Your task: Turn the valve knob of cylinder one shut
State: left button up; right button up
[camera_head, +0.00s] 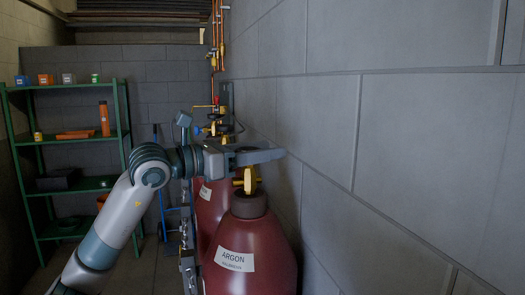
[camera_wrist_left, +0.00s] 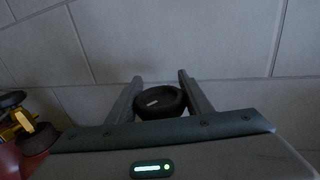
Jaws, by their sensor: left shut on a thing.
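The nearest dark red cylinder (camera_head: 238,262) carries a white label reading ARGON. I cannot read a number on it. Its brass valve (camera_head: 247,180) stands upright on the neck, just under my left gripper (camera_head: 270,156). In the left wrist view, a round black valve knob (camera_wrist_left: 161,102) with a small pale mark sits between the two fingers of my left gripper (camera_wrist_left: 160,78). The gripper is shut on this knob; in the head view its fingers and body mostly hide the knob. My right gripper is not in view.
A second red cylinder (camera_head: 208,208) stands behind. More brass fittings (camera_head: 217,128) and copper pipes run along the wall. The block wall (camera_head: 400,150) is close on the right. A green shelf (camera_head: 125,110) with small boxes and a blue hand truck (camera_head: 162,195) stand back left.

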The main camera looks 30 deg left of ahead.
pick_arm(q)
jog(key=o, duration=0.7)
jog(key=shift+f, duration=0.15)
jog(key=o, duration=0.3)
jog(key=shift+w+d, duration=0.1)
jog(key=shift+o, duration=0.2)
jog(key=shift+w, duration=0.15)
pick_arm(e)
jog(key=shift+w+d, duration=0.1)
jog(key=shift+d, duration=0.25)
